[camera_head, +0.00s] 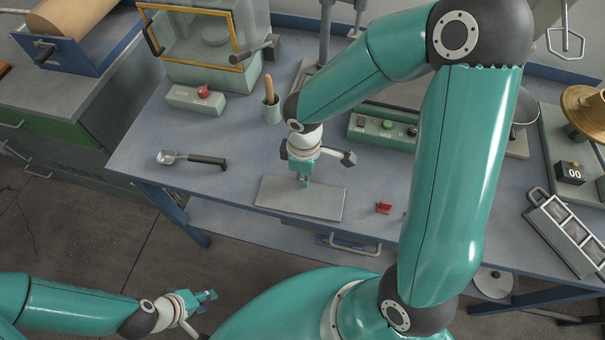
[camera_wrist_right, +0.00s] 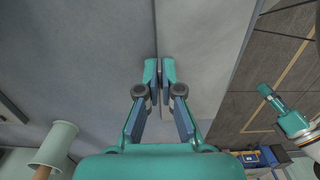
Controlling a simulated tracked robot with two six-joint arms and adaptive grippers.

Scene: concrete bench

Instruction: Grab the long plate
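The long plate (camera_head: 300,198) is a thin, plain grey rectangle at the front edge of the bench, below the middle of the head view. In the right wrist view its pale face (camera_wrist_right: 200,50) lies to the right of the fingers. My right gripper (camera_head: 303,182) points down at the middle of the plate's far edge. In the wrist view its fingertips (camera_wrist_right: 158,72) are close together, one on each side of that edge, with the edge in the narrow gap. My left gripper (camera_head: 208,296) is empty over the floor at lower left, far from the plate; its finger gap is unclear.
A scoop (camera_head: 190,159) lies on the bench to the left. A cup with a wooden handle (camera_head: 271,110) and a box with a red button (camera_head: 196,99) stand behind. A small red part (camera_head: 384,208) lies right of the plate. A button box (camera_head: 385,130) stands behind my right arm.

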